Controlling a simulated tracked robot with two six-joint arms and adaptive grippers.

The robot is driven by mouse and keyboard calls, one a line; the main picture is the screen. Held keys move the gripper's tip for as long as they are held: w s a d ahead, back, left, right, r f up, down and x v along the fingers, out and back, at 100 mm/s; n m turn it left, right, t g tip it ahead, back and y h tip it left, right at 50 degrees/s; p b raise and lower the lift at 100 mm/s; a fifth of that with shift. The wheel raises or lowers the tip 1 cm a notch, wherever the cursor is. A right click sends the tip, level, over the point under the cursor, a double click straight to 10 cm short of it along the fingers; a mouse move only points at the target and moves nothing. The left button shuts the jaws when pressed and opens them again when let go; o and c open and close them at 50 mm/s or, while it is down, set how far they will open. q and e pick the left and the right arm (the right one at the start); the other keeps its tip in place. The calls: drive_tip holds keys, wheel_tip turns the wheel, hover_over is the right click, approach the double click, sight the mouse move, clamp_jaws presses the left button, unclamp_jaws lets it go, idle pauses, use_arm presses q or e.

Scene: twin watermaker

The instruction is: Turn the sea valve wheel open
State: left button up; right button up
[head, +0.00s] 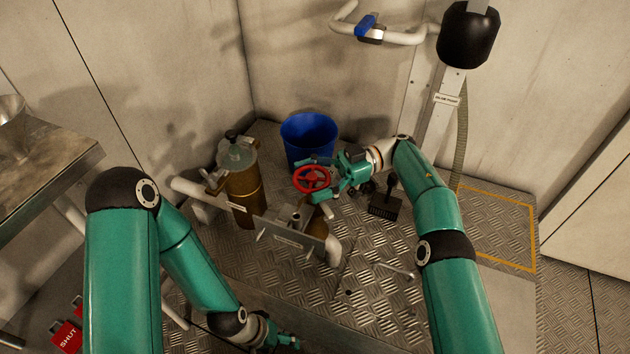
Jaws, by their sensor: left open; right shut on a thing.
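The red valve wheel (312,179) sits on pipework in the middle of the head view, just in front of a blue bucket. My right gripper (331,187) reaches in from the right and is shut on the wheel's right side; its fingers are small and partly overlap the rim. My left gripper (287,342) is low at the bottom edge, open, empty and far from the wheel. Its fingertips are small and partly cut off by the frame.
A brass strainer cylinder (243,188) stands left of the wheel. The blue bucket (309,137) is behind it. A black pedal-like block (385,205) is on the tread-plate floor to the right. A metal bench (62,160) is at left, and red SHUT tags (68,337) lie lower left.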

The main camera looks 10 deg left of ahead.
drive_tip(key=shift+s+a+f, duration=0.1)
drive_tip(key=shift+s+a, duration=0.05)
drive_tip(key=shift+s, duration=0.05)
drive_tip(key=o, duration=1.6)
